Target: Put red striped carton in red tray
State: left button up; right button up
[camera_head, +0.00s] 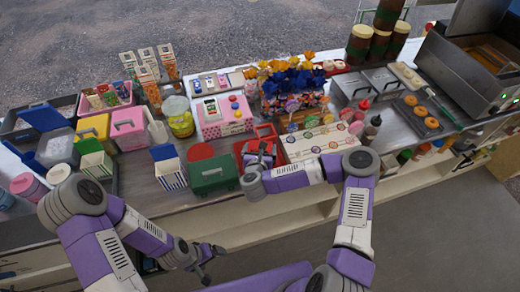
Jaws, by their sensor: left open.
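The red tray (266,130) stands in the middle of the counter, partly covered by my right arm. My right gripper (260,159) is over the front part of the tray. Its fingers are small and partly hidden, so I cannot tell whether it holds anything. My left gripper (211,265) is open and empty, low in front of the counter and apart from all goods. I cannot pick out the red striped carton for certain. Tall striped cartons (147,57) stand at the back left, and small cartons (93,99) sit in a pink tray.
A green box (212,176) stands just left of the red tray, with a blue striped carton (170,174) beside it. A pink box (222,118) and blue-and-orange wrapped sweets (290,84) stand behind. Sauce bottles (372,127) and a fryer (478,75) are to the right.

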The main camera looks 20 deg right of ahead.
jog(key=o, duration=0.6)
jog(key=shift+f, duration=0.15)
jog(key=shift+o, duration=0.2)
